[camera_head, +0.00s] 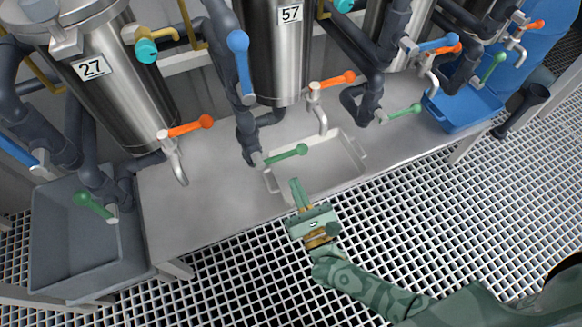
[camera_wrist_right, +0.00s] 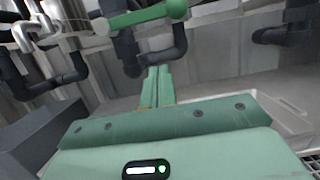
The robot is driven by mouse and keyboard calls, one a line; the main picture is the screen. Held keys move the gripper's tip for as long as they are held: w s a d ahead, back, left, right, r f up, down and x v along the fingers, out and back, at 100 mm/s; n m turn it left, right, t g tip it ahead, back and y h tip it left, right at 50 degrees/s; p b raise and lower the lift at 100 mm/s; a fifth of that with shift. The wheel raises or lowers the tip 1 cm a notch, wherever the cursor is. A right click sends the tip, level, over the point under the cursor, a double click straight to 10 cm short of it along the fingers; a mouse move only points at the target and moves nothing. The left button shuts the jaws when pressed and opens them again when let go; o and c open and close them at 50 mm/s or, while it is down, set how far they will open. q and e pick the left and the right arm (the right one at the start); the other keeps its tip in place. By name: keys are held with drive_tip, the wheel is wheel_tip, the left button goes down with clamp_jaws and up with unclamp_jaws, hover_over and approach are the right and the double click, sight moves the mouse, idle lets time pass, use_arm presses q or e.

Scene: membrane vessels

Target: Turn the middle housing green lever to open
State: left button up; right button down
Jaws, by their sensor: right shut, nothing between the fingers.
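The middle housing (camera_head: 278,60) is a steel vessel marked 57. Its green lever (camera_head: 286,154) sticks out to the right from the low end of a dark pipe, over a white tray. In the right wrist view the lever (camera_wrist_right: 145,18) crosses the top, with its ball end to the right. My right gripper (camera_head: 297,193) is just below and in front of the lever, apart from it. Its fingers (camera_wrist_right: 157,86) are shut together and empty, pointing up towards the lever. My left gripper is not in view.
An orange lever (camera_head: 333,82) and blue lever (camera_head: 240,60) sit above. The white tray (camera_head: 345,172) lies on the grey bench (camera_head: 200,215). Housing 27 (camera_head: 118,95) and a grey bin (camera_head: 75,255) are left; a blue bin (camera_head: 462,112) is right. Open grating lies in front.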

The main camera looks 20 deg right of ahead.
sight(282, 157)
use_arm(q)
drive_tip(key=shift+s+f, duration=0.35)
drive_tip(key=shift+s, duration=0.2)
use_arm(e)
drive_tip(key=w+r, duration=0.2)
drive_tip(key=r, duration=0.1)
drive_tip(key=w+r, duration=0.1)
drive_tip(key=shift+r, duration=0.35)
use_arm(q)
drive_tip(key=shift+p, duration=0.35)
